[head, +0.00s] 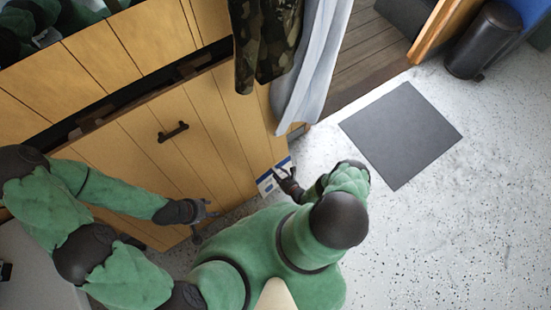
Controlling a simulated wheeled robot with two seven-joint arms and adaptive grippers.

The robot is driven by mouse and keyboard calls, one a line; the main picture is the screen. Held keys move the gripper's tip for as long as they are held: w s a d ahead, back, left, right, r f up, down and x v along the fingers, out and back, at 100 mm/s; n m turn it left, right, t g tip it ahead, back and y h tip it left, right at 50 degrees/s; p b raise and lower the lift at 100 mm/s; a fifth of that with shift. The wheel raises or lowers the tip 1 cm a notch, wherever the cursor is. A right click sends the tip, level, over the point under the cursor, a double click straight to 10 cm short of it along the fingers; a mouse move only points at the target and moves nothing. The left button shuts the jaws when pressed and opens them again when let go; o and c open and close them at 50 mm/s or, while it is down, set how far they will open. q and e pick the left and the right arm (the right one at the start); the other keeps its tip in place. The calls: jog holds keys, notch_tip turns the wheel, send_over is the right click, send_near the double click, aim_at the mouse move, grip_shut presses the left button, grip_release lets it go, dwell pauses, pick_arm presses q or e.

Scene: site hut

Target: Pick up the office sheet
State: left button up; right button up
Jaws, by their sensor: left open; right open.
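A small blue and white printed sheet (265,186), which looks like the office sheet, shows at the lower right corner of the wooden cabinet. I cannot tell whether it lies on the floor or leans on the cabinet front. My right gripper (281,172) is open and overlaps the sheet in the picture, hiding part of it. I cannot tell whether they touch. My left gripper (207,222) is open and empty in front of the cabinet's lower edge, left of the sheet.
The wooden cabinet (150,100) with a dark handle (172,132) fills the upper left. Camouflage (265,45) and pale grey clothes (312,65) hang at its right end. A dark mat (401,135) lies on the speckled floor. A black bin (484,40) stands upper right. The floor at right is clear.

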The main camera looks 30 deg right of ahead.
jog(key=shift+c, duration=0.3)
grip_shut()
